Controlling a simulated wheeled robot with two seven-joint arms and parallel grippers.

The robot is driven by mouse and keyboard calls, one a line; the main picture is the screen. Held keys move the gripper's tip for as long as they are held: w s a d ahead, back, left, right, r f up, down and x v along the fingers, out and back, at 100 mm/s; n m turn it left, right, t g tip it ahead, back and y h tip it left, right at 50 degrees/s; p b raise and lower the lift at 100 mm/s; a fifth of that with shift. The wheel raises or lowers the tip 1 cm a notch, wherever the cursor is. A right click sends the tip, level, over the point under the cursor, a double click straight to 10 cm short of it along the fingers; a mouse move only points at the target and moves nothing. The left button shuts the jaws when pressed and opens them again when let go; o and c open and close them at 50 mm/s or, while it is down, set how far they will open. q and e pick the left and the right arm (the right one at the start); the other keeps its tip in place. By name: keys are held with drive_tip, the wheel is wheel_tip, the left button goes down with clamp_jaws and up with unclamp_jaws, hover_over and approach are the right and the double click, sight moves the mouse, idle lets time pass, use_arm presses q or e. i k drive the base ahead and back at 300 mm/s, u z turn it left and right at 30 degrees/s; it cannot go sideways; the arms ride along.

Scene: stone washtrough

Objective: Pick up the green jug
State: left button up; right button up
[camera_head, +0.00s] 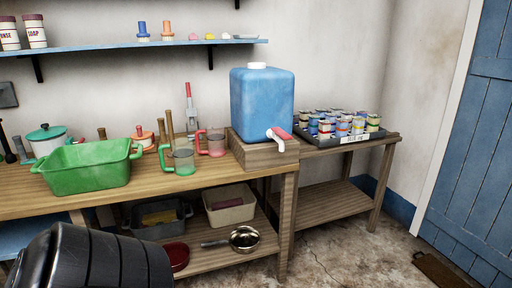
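The green jug (183,160) stands upright near the front edge of the wooden worktop. It is a clear cup with a green handle on its left side. A similar jug with a red handle (216,144) stands just behind it to the right. Neither of my grippers is in view.
A green basin (88,169) sits left of the jug on the worktop (190,184). A blue water container (262,104) with a tap stands on a wooden block to the right.

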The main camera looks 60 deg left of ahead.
sight(182, 149)
drive_tip(key=u, duration=0.3)
drive_tip(key=i, duration=1.4)
drive_tip(key=u, duration=1.65)
drive_tip(key=i, duration=0.7)
drive_tip(key=u, duration=0.65)
drive_tip(key=k, duration=0.5)
drive_tip(key=u, duration=1.55)
drive_tip(key=i, duration=1.05)
drive_tip(key=z, duration=2.05)
